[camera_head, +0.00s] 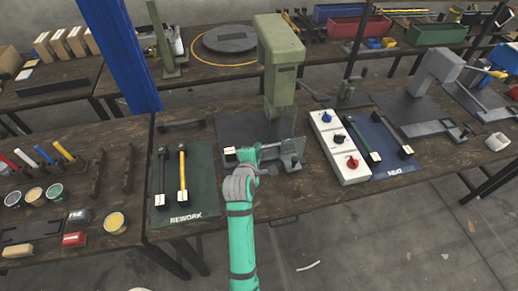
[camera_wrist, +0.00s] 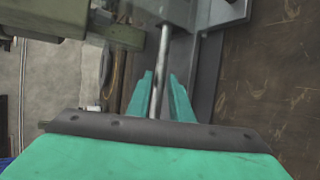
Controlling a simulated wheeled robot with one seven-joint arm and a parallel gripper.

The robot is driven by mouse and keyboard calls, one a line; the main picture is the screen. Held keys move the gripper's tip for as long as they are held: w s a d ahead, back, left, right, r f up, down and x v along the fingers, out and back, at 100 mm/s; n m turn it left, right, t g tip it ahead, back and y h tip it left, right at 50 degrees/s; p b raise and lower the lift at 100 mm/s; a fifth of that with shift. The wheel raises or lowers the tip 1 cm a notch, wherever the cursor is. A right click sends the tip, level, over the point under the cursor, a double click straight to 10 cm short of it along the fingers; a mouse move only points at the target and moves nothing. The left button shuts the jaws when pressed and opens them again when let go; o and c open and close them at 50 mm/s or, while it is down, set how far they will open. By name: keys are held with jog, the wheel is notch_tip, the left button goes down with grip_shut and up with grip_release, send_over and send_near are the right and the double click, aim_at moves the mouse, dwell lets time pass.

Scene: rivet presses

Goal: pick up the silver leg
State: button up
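The silver leg (camera_head: 270,147) lies across the fixture of the green press, its rod running left to right. A black end with a white tag (camera_head: 230,151) shows at its left. My gripper (camera_head: 250,168) is at the leg from the front and hides part of it. In the wrist view the leg's shiny rod (camera_wrist: 162,70) passes between the two green fingers (camera_wrist: 161,88) of my gripper. The fingers stand apart with a narrow gap beside the rod, so my gripper looks open around it. The rod's far end meets a grey fixture part (camera_wrist: 205,12).
The green press (camera_head: 280,60) rises just behind. A REWORK mat (camera_head: 205,205) with a black and a yellow leg lies left. A white button box (camera_head: 340,147) and a NEXT mat (camera_head: 395,168) with legs lie right. A blue post (camera_head: 120,50) stands at the left.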

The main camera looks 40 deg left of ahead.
jog(key=shift+w+a+f, duration=0.25)
jog(key=shift+w+f, duration=0.05)
jog(key=shift+w, duration=0.2)
grip_shut()
jog(key=shift+r, duration=0.1)
notch_tip(320, 180, up, 18)
dwell(0.3)
